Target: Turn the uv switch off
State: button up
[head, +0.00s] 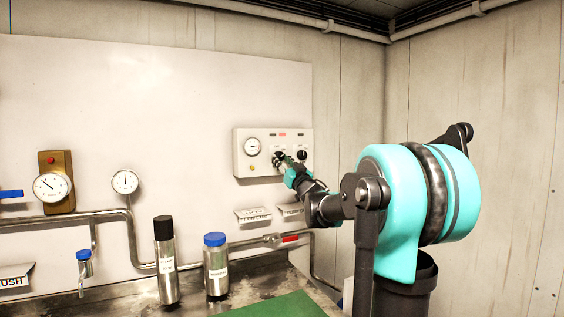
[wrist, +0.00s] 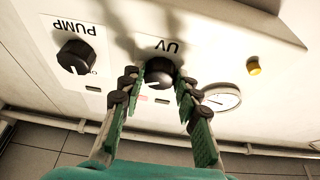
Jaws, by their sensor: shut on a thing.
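The UV switch is a round black knob (wrist: 159,72) under the label "UV" on a cream control panel (head: 239,155). The wrist view shows it upside down. My gripper (wrist: 158,84) has its green-padded fingers on both sides of this knob and is shut on it. In the head view my gripper (head: 286,163) reaches the panel and partly covers the left knob (head: 278,156). The knob's pointer is hard to make out between the fingers.
A black PUMP knob (wrist: 76,57) sits beside the UV knob. A gauge (head: 252,146) and yellow button (wrist: 254,69) are on the panel. Below stand a black-capped bottle (head: 165,262), a blue-capped bottle (head: 216,267) and a pipe with a red-handled valve (head: 289,239).

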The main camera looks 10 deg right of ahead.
jog(key=shift+n, duration=0.4)
jog(key=n+y, duration=0.1)
jog(key=n, duration=0.1)
jog(key=n+g+y, duration=0.1)
jog(key=n, duration=0.2)
jog(key=n+g+y, duration=0.1)
jog(key=n, duration=0.1)
jog(key=shift+w+d+n+y, duration=0.1)
jog(key=shift+d+n+y, duration=0.2)
jog(key=shift+d, duration=0.05)
jog(key=n+g, duration=0.1)
jog(key=n, duration=0.1)
jog(key=n+g+y, duration=0.1)
jog(key=n, duration=0.2)
jog(key=n+g, duration=0.1)
jog(key=n, duration=0.1)
jog(key=shift+d+r+n+y, duration=0.1)
jog(key=shift+r+n+y, duration=0.15)
jog(key=shift+n+y, duration=0.05)
jog(key=shift+n, duration=0.3)
jog(key=o, duration=1.2)
jog(key=shift+c, duration=0.2)
jog(key=v, duration=1.2)
jog(key=shift+r, duration=0.15)
jog(key=shift+d, duration=0.15)
